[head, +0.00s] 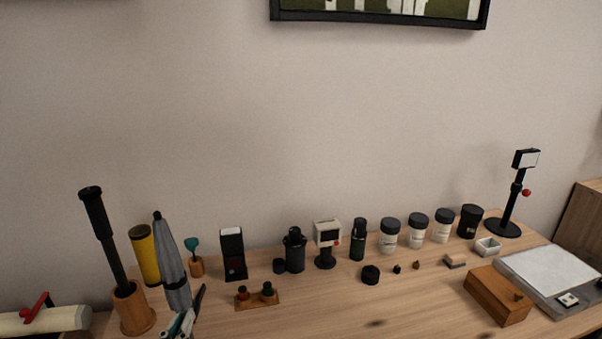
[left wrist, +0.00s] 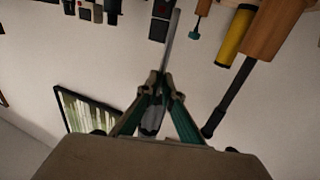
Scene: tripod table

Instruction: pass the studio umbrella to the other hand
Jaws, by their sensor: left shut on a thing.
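The studio umbrella (head: 172,262) is grey, folded and slim, with a dark tip. It stands nearly upright, leaning slightly, at the left of the head view. My left gripper (head: 184,318) comes in at the bottom edge and is shut on its lower part. In the left wrist view, the umbrella (left wrist: 172,42) runs up from between the fingertips of the left gripper (left wrist: 157,84). The fingers hide part of the umbrella, and I cannot tell whether its lower end touches the table. My right gripper is in neither view.
A wooden holder (head: 133,312) with a black pole and a yellow cylinder (head: 145,255) stand close left of the umbrella. A teal-topped item (head: 194,262) is just right. Several bottles and jars (head: 389,238) line the wooden table's back. The table's front middle (head: 350,312) is fairly clear.

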